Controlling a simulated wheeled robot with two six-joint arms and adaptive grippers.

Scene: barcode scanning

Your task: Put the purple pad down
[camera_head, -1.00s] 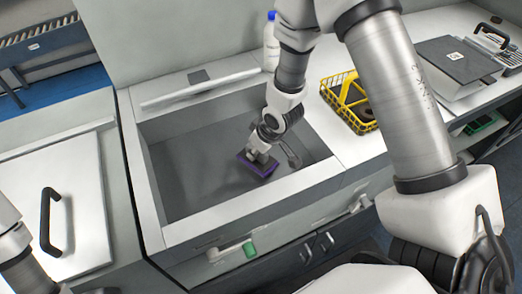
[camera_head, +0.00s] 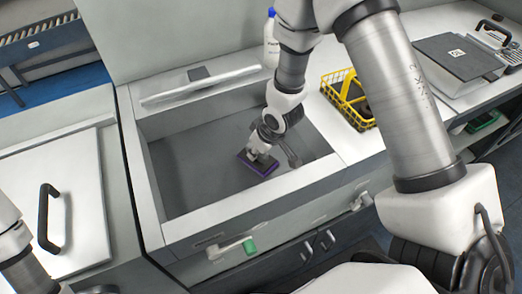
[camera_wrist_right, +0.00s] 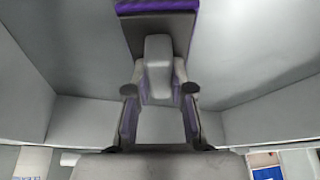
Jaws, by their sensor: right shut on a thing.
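The purple pad (camera_head: 246,167) is inside the grey sink basin (camera_head: 195,180), toward its right side. It looks dark on top with a purple edge. My right gripper (camera_head: 261,157) reaches down into the basin from above and is shut on the pad's grey grip block. In the right wrist view, the pad's purple edge (camera_wrist_right: 156,5) shows at the top, and my right gripper (camera_wrist_right: 158,92) has a finger on each side of the grip block. Whether the pad touches the basin floor I cannot tell. My left gripper is out of view.
A yellow wire basket (camera_head: 347,98) stands on the counter right of the sink. A white bottle (camera_head: 270,42) stands behind the sink. A dark binder (camera_head: 457,55) lies at the far right. A lid with a black handle (camera_head: 48,218) is at the left. The basin's left part is clear.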

